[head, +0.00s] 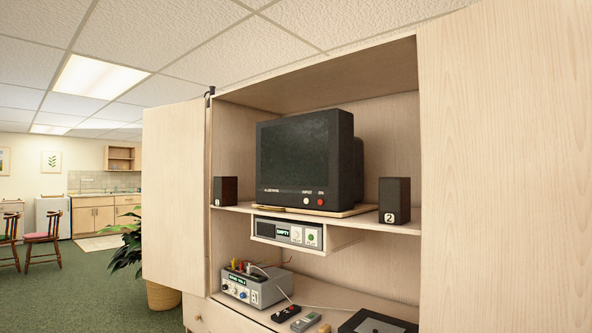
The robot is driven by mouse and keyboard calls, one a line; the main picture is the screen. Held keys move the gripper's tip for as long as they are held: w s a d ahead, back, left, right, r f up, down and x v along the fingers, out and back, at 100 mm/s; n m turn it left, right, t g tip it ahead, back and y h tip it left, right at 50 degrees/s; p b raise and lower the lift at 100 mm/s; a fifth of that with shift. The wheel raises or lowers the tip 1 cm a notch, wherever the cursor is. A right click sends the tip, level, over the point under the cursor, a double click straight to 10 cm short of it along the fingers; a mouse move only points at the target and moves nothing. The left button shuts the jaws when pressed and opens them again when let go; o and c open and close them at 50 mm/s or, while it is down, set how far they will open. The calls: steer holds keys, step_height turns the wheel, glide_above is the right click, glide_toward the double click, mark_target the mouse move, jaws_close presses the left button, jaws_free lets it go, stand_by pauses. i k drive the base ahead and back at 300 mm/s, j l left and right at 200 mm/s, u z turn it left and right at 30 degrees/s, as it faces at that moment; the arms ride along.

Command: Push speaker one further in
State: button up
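Speaker one (225,189) is a small dark box with a white "1" label low on its front. It stands upright at the left end of the cabinet's middle shelf (354,223), near the shelf's front edge and the left cabinet wall. A matching speaker marked "2" (394,200) stands at the right end of the same shelf. A dark boxy television (306,160) sits on a thin board between them. My gripper is not in view.
The cabinet's left door (173,197) and right door (505,160) stand open. A player (290,232) hangs under the shelf. Below are a grey device (252,285) with cables, remotes (286,313) and a dark flat box (376,322). A plant (128,245) stands left.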

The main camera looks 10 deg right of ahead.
mark_target(224, 190)
steer(key=i+j+z, duration=0.35)
steer(key=i+j, duration=0.85)
